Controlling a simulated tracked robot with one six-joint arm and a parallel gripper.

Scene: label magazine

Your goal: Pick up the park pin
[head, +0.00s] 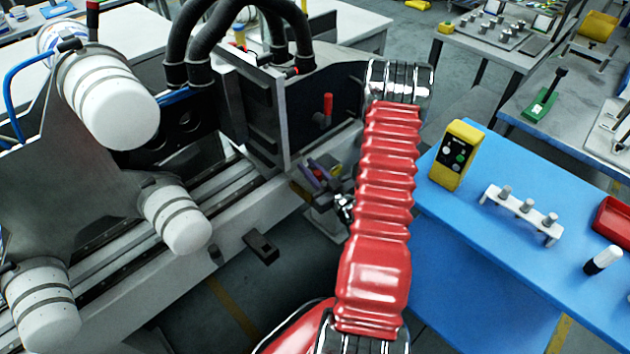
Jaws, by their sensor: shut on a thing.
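My gripper (320,174) shows only in part, just left of my red bellows arm and low beside the machine's bed. Purplish finger parts and a bit of chrome show there; the arm covers the rest. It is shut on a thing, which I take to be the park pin. The pin itself is too small and too hidden to make out clearly, and I cannot tell whether it touches the machine.
The label machine carries white rolls (108,105) at left and a red handle (328,104) on its dark panel. The blue table (480,262) at right holds a yellow control box (457,155), a white rack (520,214) with grey pegs and a red tray (614,222).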

